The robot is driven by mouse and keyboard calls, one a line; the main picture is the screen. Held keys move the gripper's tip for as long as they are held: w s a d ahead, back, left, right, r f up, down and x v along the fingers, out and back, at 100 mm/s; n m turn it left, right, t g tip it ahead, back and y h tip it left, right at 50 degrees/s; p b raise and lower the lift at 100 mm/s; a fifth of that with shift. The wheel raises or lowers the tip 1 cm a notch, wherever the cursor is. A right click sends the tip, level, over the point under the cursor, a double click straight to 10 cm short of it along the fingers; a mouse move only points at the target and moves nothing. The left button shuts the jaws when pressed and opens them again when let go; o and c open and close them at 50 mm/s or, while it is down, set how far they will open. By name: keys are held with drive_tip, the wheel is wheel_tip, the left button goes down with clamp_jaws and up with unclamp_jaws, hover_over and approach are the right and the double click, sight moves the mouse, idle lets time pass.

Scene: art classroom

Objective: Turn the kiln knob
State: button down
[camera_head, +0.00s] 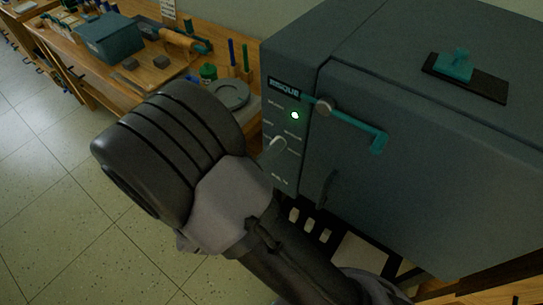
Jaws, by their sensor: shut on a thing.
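The grey kiln (420,170) fills the right of the head view, with a dark control panel on its left front. My thick dark wrist hides most of the gripper, so the exact finger contact does not show. The kiln door is closed, with a teal latch bar (350,125) across its upper edge.
A dark door handle (327,189) stands out just right of the panel. A wooden bench (130,70) behind my arm holds a teal box (108,38), a grey round disc (231,94) and tools. The tiled floor at the left is clear.

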drive_tip(key=shift+f+m+b, duration=0.1)
drive_tip(key=shift+m+b, duration=0.5)
drive_tip(key=c, duration=1.1)
unclamp_jaws()
drive_tip(key=shift+o, duration=0.2)
drive_tip(key=p+v, duration=0.4)
drive_tip(key=v, duration=1.3)
drive_tip(key=shift+s, duration=0.2)
